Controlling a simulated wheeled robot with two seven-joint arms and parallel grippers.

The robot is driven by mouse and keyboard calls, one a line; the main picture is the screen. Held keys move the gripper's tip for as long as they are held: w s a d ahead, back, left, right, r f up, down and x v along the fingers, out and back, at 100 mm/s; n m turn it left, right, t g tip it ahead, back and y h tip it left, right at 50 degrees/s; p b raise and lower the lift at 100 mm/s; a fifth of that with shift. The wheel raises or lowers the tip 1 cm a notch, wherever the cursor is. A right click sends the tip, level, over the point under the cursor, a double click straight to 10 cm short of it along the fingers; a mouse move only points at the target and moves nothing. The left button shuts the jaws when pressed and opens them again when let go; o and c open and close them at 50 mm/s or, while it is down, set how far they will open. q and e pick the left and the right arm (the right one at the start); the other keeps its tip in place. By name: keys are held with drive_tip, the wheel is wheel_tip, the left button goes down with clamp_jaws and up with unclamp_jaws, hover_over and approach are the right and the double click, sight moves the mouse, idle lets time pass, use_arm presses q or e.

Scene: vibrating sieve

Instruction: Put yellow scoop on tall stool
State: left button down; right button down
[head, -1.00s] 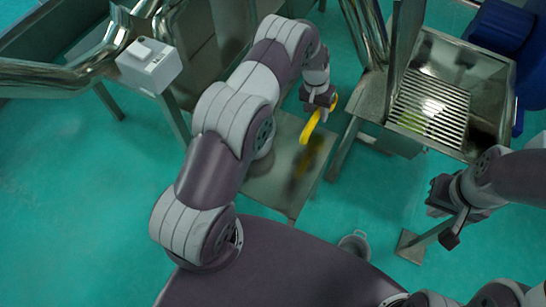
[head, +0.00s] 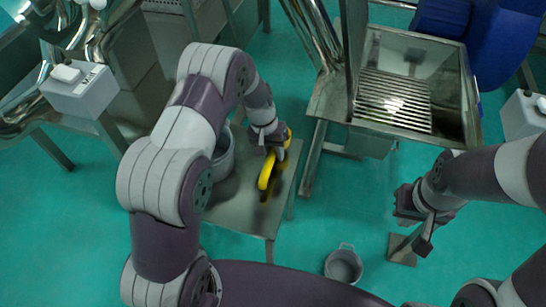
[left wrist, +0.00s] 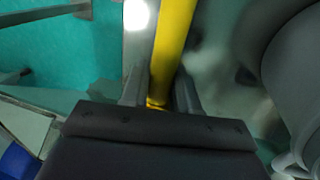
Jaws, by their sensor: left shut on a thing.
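The yellow scoop (head: 264,174) hangs from my left gripper (head: 268,141), which is shut on it, over the square metal stool (head: 232,214). In the left wrist view, the scoop's yellow shaft (left wrist: 173,45) runs up from between the two fingers (left wrist: 158,100). A dark reflection or shadow lies under the scoop. I cannot tell whether the scoop touches the stool top. My right gripper (head: 413,222) is empty, its fingers apart, above the floor at the right.
A grey pot (head: 223,158) stands on the stool, left of the scoop; my left arm partly hides it. A metal sieve trough with a slatted grate (head: 393,101) is at the upper right. A small grey bucket (head: 343,265) stands on the floor. A white control box (head: 80,90) is at left.

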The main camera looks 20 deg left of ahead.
use_arm(q)
wheel_tip(320, 180, down, 2)
drive_tip(key=shift+f, duration=0.3)
drive_tip(key=shift+f, duration=0.1)
drive_tip(key=c, duration=0.8)
unclamp_jaws()
drive_tip(key=shift+c, duration=0.2)
